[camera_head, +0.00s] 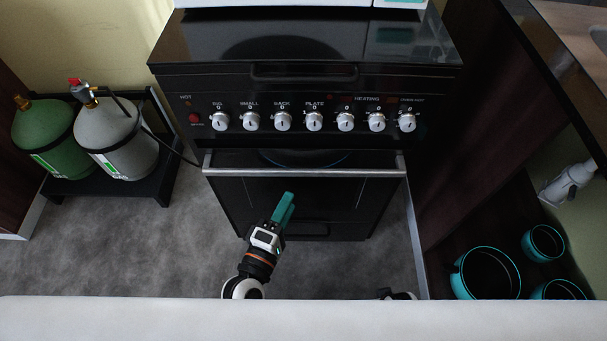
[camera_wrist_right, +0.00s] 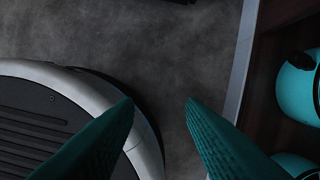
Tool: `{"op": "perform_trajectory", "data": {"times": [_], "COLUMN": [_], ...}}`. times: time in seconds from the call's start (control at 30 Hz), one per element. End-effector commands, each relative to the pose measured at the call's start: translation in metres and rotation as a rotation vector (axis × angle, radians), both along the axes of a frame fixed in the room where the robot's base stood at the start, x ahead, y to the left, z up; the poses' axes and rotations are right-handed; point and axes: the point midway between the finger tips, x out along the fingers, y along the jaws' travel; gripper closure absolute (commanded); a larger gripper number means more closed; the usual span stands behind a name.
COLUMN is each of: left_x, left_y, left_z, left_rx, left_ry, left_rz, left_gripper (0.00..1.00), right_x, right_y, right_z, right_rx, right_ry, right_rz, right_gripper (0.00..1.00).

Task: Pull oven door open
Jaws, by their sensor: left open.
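The black oven (camera_head: 300,75) stands straight ahead. Its door (camera_head: 225,200) has a long silver handle bar (camera_head: 230,172) across the top. A dark band with a faint bluish curve shows between the handle and the control panel; the door looks tilted slightly outward, but how far is hard to tell. My left gripper (camera_head: 285,207), with teal fingers, is in front of the door below the handle in the picture, with nothing seen between its fingers. My right gripper (camera_wrist_right: 160,101) is open and empty in the right wrist view, over the floor, away from the door.
Green (camera_head: 43,137) and grey (camera_head: 115,137) gas cylinders stand on a black rack at left. Teal-rimmed pots (camera_head: 486,272) and a white bottle (camera_head: 567,184) sit in the cabinet at right. Grey floor (camera_head: 150,250) is clear at front left.

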Motion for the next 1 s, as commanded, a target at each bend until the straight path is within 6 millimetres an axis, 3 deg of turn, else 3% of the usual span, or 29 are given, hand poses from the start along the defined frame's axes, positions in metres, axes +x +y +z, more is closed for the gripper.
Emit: {"op": "perform_trajectory", "data": {"times": [0.3,0.5,0.93,1.0], "left_x": [0.061,0.086,0.095,0.095], "left_y": [-0.025,-0.035,-0.039,-0.039], "left_z": [0.0,-0.001,-0.001,-0.001], "left_rx": [0.002,0.004,0.006,0.006], "left_ry": [-0.002,-0.001,0.001,0.001], "left_rz": [0.0,0.0,-0.001,-0.001], "left_gripper": [0.58,0.58,0.58,0.68], "right_x": [0.004,0.008,0.011,0.011], "right_y": [0.001,0.001,0.001,0.001], "right_z": [0.006,0.011,0.015,0.015], "right_rx": [0.0,0.001,0.001,0.001], "right_ry": [-0.004,-0.008,-0.011,-0.011], "right_rz": [-0.001,-0.002,-0.002,-0.002], "right_gripper": [0.64,0.64,0.64,0.64]}}
